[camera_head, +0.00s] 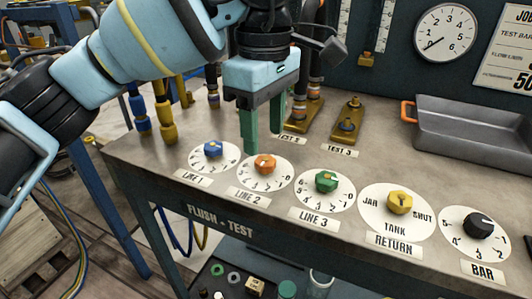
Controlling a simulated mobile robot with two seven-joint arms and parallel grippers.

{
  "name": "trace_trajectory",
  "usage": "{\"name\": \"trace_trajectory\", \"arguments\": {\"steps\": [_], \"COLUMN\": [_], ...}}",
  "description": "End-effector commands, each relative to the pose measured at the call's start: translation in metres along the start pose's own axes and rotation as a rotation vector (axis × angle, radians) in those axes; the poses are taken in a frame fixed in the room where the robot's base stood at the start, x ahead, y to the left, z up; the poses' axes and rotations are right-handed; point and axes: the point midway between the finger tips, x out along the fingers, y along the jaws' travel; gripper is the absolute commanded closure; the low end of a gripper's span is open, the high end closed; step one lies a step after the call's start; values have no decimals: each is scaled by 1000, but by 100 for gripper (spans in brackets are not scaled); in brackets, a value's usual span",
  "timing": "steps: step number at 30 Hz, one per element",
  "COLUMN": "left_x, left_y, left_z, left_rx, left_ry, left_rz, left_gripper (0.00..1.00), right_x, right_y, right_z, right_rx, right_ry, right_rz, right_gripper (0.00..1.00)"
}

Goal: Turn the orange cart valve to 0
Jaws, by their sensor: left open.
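The orange valve knob (265,166) sits on a white round dial (281,175) with small numerals, above a label reading LINE 2 (247,197). The knob's pointer is too small to read for certain. My left gripper (263,143) points down just above and behind the knob in the picture. Its two green fingers are apart with nothing between them, and they do not appear to grip the knob. My right gripper is not in view.
A blue knob (212,149) is left of the orange one, a green knob (326,181) right. Further right are a yellow knob (399,202) and a black knob (479,225). Brass fittings (347,122) and a grey tray (470,146) stand behind.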

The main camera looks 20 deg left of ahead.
Motion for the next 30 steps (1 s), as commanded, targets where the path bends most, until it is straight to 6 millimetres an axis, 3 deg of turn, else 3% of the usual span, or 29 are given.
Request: {"name": "trace_trajectory", "arguments": {"steps": [3,9,21,30], "left_x": [21,42,48,48], "left_y": [0,0,0,0], "left_z": [-1,0,0,0], "left_rx": [-1,0,0,0], "left_ry": [0,-1,-1,-1], "left_rz": [-2,-2,1,0], "left_gripper": [49,49,50,89], "right_x": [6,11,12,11], "right_y": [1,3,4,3], "right_z": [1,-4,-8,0], "right_rx": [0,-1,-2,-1], "right_ry": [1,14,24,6], "right_rz": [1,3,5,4], "right_gripper": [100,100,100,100]}}
